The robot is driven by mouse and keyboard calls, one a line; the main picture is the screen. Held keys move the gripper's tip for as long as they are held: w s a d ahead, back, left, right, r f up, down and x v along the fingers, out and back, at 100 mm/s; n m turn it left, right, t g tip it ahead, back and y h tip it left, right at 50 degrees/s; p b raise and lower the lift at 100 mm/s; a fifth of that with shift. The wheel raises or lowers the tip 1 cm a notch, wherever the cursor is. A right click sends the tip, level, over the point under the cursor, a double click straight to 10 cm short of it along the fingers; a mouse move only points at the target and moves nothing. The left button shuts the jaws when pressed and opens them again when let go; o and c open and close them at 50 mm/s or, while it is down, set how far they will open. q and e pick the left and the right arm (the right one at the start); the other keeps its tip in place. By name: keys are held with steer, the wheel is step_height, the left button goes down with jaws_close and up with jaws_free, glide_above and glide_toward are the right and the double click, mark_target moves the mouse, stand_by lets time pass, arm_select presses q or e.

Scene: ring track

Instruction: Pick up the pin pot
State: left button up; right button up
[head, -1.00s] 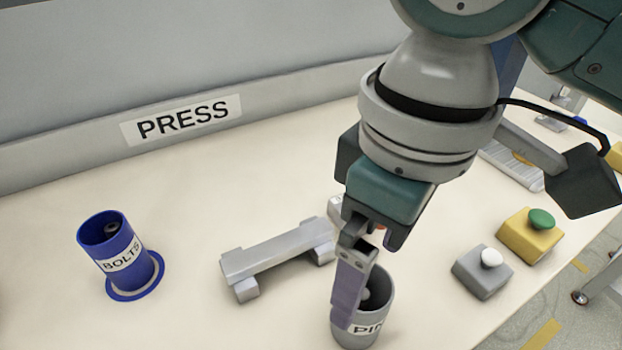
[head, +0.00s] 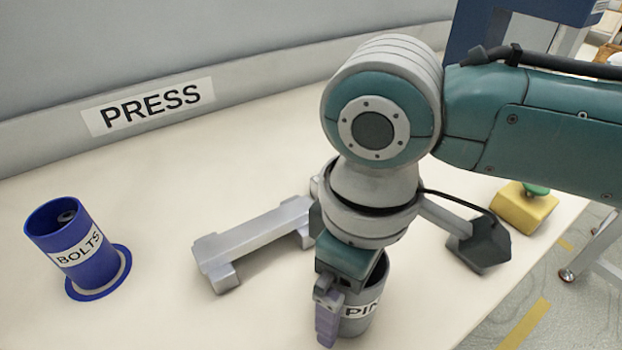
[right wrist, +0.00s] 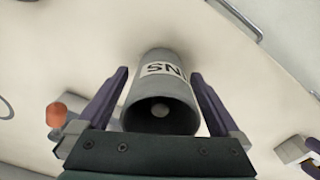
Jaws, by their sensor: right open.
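The pin pot (head: 368,299) is a grey cup with a white label, of which "PIN" shows in the head view. It stands upright on the table, partly hidden behind my right gripper (head: 326,322). In the right wrist view the pin pot (right wrist: 160,95) lies between the two purple fingers of my right gripper (right wrist: 160,100). The fingers are spread, one on each side, with a small gap visible beside the pot. Something round shows inside its mouth.
A blue BOLTS pot (head: 88,247) stands on the left. A grey bracket-like block (head: 253,243) lies between it and my right arm. A yellow box with a green button (head: 524,209) is near the right table edge. A wall labelled PRESS (head: 150,106) runs behind.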

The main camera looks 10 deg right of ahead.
steer(key=c, duration=1.4)
